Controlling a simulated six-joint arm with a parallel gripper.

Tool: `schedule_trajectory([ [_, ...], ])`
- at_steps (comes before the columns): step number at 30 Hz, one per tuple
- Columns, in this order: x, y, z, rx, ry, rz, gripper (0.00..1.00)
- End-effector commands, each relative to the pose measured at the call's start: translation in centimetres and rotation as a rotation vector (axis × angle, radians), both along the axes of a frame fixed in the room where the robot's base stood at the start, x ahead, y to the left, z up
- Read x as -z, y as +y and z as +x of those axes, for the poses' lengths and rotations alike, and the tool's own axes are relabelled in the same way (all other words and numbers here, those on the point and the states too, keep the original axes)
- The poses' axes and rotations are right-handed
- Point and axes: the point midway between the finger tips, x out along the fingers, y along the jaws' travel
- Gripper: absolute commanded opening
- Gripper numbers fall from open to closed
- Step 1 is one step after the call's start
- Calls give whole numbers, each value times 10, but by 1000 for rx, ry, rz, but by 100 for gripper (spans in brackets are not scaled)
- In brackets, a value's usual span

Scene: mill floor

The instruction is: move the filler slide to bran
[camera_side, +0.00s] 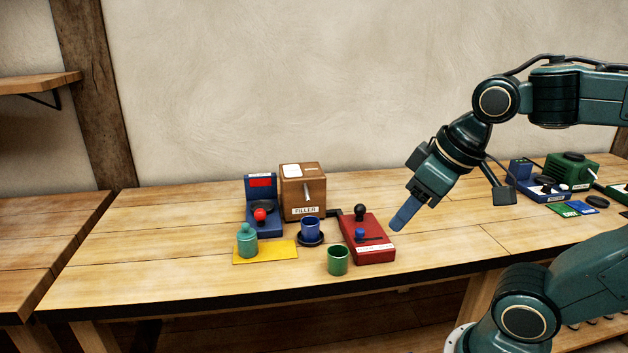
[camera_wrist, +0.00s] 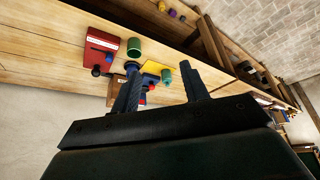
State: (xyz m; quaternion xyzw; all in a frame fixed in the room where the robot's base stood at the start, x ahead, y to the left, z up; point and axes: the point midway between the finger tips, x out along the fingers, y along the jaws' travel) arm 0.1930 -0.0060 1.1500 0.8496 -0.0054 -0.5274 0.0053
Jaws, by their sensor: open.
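A brown wooden box labelled FILLER (camera_side: 303,190) stands at the back of the bench, with a pale lever on its front and a white plate on top. A red box (camera_side: 372,245) stands to its right, with a black knob (camera_side: 360,211), a blue knob (camera_side: 360,234) and a dark slot on top. Its front label is too small to read, and I cannot tell which part is the slide or find a bran mark. My gripper (camera_side: 398,222) is open and empty, above and right of the red box. The wrist view shows its fingers apart (camera_wrist: 160,70).
A blue cup (camera_side: 310,226) is on a dark saucer by the filler. A green cup (camera_side: 338,261) stands left of the red box. A teal bottle (camera_side: 246,241) is at a yellow mat (camera_side: 276,252), near a blue stand (camera_side: 252,191). The bench's left end is clear.

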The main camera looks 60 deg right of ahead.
Motion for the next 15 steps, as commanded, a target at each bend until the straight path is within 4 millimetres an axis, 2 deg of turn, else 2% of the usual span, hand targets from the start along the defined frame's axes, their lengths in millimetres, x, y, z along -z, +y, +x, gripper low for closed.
schedule_trajectory([
  [8, -8, -24, 41, 12, 94, -29, 45],
  [15, -6, -55, 81, 16, 184, -43, 45],
])
